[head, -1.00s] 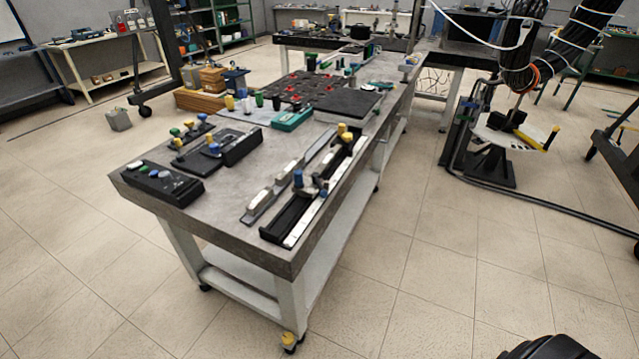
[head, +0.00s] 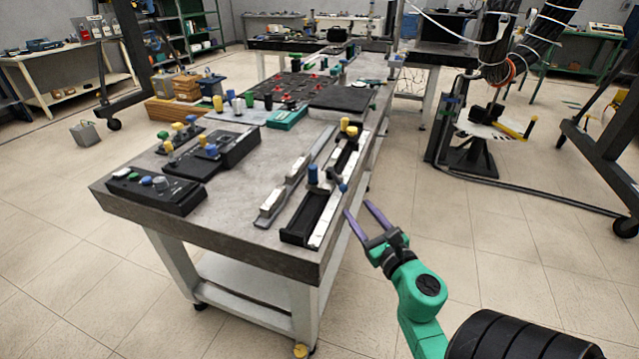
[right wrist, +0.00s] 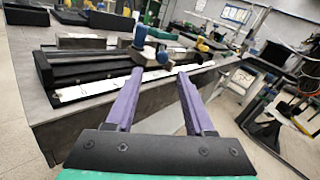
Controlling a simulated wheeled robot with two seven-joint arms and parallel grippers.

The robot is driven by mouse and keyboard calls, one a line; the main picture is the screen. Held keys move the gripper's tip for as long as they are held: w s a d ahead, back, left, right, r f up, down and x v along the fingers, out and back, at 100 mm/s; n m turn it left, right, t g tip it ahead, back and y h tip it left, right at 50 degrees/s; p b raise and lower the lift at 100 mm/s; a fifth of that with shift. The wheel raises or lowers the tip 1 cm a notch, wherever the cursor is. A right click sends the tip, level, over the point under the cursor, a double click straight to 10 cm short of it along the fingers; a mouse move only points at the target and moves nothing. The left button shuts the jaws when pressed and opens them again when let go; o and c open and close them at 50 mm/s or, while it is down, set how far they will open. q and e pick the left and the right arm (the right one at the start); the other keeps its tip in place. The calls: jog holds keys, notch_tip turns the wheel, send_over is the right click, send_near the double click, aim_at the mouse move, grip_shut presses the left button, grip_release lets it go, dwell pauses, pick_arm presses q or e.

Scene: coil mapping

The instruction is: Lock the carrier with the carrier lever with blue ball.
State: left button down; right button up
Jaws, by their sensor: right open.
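The carrier (head: 326,188) sits on a long black and white rail (head: 303,218) along the right side of the table. An upright blue-topped lever (head: 313,174) stands on it, and its blue end also shows in the right wrist view (right wrist: 140,35). A darker blue-grey knob lies low beside it, in the right wrist view (right wrist: 163,57). My right gripper (head: 358,207) is open and empty, just off the table's right edge, with its purple fingers pointing toward the carrier. It also shows in the right wrist view (right wrist: 160,73), apart from the lever. My left gripper is out of view.
Yellow knobs (head: 348,127) stand farther along the rail. A grey bar with white blocks (head: 290,180) lies left of the rail. Black boxes with coloured knobs (head: 155,190) stand at the table's left.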

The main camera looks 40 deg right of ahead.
jog(key=p, duration=0.2)
send_near(332, 174)
jog(key=shift+d, duration=0.25)
jog(key=x, duration=0.5)
jog(key=p+x, duration=0.1)
jog(key=x, duration=0.2)
jog(key=shift+w+f, duration=0.1)
jog(key=shift+f, duration=0.3)
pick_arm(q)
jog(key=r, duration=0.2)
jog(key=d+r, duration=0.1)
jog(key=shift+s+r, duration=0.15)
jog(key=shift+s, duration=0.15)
pick_arm(e)
grip_shut()
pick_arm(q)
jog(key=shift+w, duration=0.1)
